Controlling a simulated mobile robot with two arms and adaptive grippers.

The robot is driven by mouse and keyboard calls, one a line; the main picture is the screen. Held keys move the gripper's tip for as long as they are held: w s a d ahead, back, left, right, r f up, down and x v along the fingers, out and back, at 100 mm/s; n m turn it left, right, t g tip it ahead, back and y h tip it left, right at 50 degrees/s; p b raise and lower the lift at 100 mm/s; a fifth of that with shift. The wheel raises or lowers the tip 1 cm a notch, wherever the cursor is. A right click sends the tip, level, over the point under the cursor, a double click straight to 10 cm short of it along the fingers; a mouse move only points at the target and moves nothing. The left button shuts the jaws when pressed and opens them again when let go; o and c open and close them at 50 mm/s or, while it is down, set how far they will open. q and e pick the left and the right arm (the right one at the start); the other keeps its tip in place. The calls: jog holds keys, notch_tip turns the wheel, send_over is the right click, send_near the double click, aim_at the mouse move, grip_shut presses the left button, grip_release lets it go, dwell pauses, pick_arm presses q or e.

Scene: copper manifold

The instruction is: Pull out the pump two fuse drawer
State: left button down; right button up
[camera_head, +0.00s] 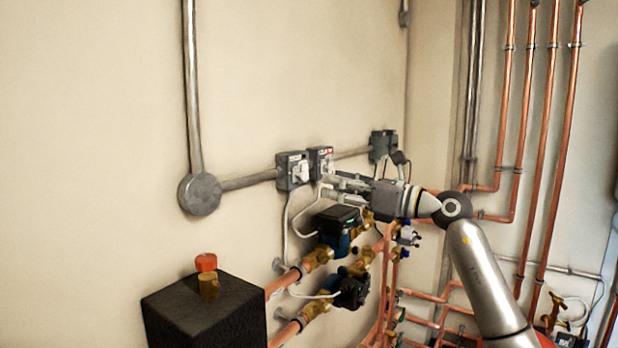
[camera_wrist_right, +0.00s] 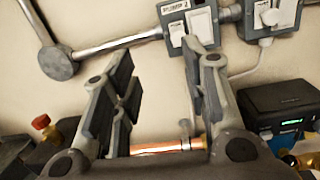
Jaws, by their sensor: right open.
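Two grey fuse boxes are fixed side by side on the wall conduit in the head view, a left box (camera_head: 292,171) and a right box (camera_head: 321,162) with a red mark. In the right wrist view the left box (camera_wrist_right: 176,12) and the right box (camera_wrist_right: 271,17) show at the top, with pale drawer fronts. Their labels are too small to read surely, so I cannot tell which is pump two. My right gripper (camera_head: 328,188) is open and empty, just below and in front of the boxes. Its spread fingers (camera_wrist_right: 158,72) also show in the wrist view. My left gripper is out of view.
A round junction box (camera_head: 200,194) joins the conduits at left. Pumps, one with a lit display (camera_head: 337,218), and copper pipes sit below the gripper. A black box (camera_head: 205,312) with a red-capped valve stands at lower left. The wall above the boxes is clear.

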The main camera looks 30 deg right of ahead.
aim_at(305, 176)
jog(key=shift+g+h, duration=0.3)
jog(key=shift+h, duration=0.3)
jog(key=w+p, duration=0.1)
jog(key=w, duration=0.1)
jog(key=w+p, duration=0.2)
jog(key=w, duration=0.1)
jog(key=w+a+p, duration=0.1)
jog(key=w, duration=0.2)
jog(key=shift+w+a+r+p, duration=0.1)
jog(key=shift+w+r+p, duration=0.05)
jog(key=shift+r+p, duration=0.25)
jog(key=shift+w+a+f, duration=0.15)
jog(key=shift+w+a, duration=0.1)
jog(key=shift+w, duration=0.3)
grip_shut()
